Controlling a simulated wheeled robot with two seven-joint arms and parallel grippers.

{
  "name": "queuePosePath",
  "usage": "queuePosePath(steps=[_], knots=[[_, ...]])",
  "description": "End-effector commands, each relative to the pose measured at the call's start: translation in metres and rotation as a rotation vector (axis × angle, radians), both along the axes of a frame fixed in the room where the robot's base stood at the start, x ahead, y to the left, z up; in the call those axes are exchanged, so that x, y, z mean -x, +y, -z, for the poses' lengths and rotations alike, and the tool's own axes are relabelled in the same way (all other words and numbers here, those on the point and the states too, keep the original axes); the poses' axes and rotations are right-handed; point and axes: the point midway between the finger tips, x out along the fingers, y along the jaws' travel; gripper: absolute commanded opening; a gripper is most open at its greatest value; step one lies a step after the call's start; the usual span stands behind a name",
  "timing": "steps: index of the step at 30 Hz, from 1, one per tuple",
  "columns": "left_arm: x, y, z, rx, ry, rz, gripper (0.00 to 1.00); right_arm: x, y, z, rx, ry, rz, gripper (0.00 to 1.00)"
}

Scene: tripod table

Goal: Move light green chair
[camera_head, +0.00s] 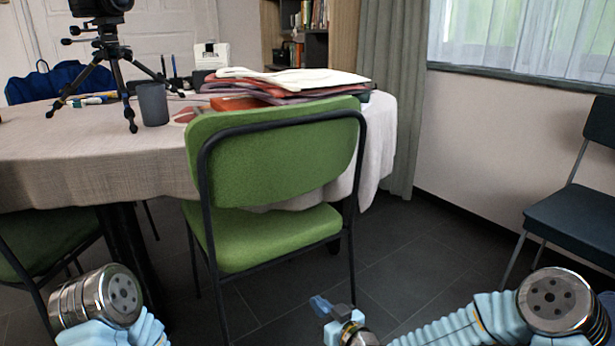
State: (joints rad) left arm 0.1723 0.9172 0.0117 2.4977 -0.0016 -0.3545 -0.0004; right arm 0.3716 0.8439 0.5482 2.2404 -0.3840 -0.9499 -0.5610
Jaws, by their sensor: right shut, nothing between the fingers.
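The light green chair (275,165) stands at the near side of the table, its back towards me. It has a green padded back and seat on a dark metal frame. Its seat reaches partly under the table edge. My right gripper (322,306) is low in front of the chair, just right of its lower frame in the picture. It is shut and empty, and I cannot tell how far it is from the chair legs. My left arm shows at the lower left, but its gripper is out of view.
The table (85,160) has a beige cloth and bears a tripod with a camera (107,55), a dark cup (152,104) and piled folders (280,85). Another green chair (45,240) is at the left. A dark chair (575,215) stands right. Tiled floor (425,265) is clear between.

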Motion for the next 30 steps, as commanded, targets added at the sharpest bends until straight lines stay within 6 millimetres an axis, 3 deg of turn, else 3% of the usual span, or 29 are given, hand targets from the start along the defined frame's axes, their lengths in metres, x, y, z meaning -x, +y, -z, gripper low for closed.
queuePosePath(steps=[2, 6, 9, 12, 17, 18, 30], knots=[[0.0, 0.0, 0.0, 0.0, 0.0, 0.0, 1.0, 0.022, -0.003, 0.048, 0.013, 0.185, -0.01, 0.0], [0.0, 0.0, 0.0, 0.0, 0.0, 0.0, 1.0, 0.086, -0.024, 0.14, 0.033, 0.604, 0.026, 0.0], [0.0, 0.0, 0.0, 0.0, 0.0, 0.0, 1.0, 0.135, -0.045, 0.186, 0.044, 0.867, 0.089, 0.0], [0.0, 0.0, 0.0, 0.0, 0.0, 0.0, 1.0, 0.183, -0.066, 0.216, 0.052, 1.094, 0.17, 0.0], [0.0, 0.0, 0.0, 0.0, 0.0, 0.0, 1.0, 0.26, -0.101, 0.245, 0.066, 1.424, 0.337, 0.0], [0.001, 0.0, -0.026, 0.0, 0.002, 0.001, 1.0, 0.256, -0.099, 0.217, 0.062, 1.415, 0.333, 0.0], [0.004, -0.006, -0.141, 0.004, 0.006, 0.015, 1.0, 0.258, -0.093, 0.102, 0.069, 1.41, 0.313, 0.0]])
